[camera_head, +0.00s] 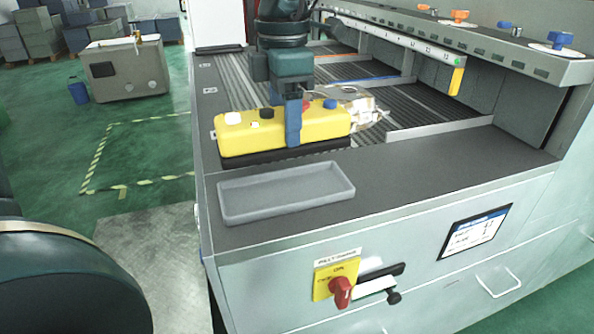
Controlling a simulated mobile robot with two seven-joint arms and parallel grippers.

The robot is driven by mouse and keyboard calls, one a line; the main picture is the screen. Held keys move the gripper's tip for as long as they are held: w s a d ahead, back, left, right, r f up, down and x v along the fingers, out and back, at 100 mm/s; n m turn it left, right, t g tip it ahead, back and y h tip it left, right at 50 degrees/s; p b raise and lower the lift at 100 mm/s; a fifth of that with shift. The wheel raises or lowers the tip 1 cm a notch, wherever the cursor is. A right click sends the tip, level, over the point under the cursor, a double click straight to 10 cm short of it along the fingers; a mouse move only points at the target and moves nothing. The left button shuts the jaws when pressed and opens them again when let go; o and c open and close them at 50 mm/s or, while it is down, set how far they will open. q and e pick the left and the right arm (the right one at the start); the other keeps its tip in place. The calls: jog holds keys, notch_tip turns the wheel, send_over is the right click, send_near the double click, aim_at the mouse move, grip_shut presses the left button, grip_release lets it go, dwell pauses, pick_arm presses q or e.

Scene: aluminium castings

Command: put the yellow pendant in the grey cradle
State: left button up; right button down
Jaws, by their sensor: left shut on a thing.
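The yellow pendant (336,123) is a long yellow box with a white knob, a blue knob and a red part on it. It lies across the view at the near end of the ribbed bed. My left gripper (293,125) comes down from above and is shut on the pendant near its middle, with one blue finger down its near side. I cannot tell whether the pendant touches the dark surface under it. The grey cradle (285,190) is a shallow, empty rectangular tray in front of the pendant, near the front edge. My right gripper is not in view.
Crumpled silvery castings (367,112) lie just right of the pendant. A rail (400,42) with a yellow hanging tag runs along the back right. A red switch (340,290) is on the front panel. The dark counter right of the cradle is clear.

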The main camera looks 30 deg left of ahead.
aim_at(282, 114)
pick_arm(q)
jog(key=f, duration=0.4)
jog(key=shift+s+f, duration=0.25)
jog(key=shift+w+f+p, duration=0.1)
jog(key=shift+f+p, duration=0.3)
jog(key=shift+f, duration=1.8)
jog(key=shift+f+b, duration=0.2)
jog(key=shift+b, duration=0.1)
jog(key=o, duration=1.4)
jog(key=shift+r, duration=0.1)
notch_tip(282, 114, up, 12)
jog(key=shift+r, duration=0.1)
jog(key=shift+a, duration=0.1)
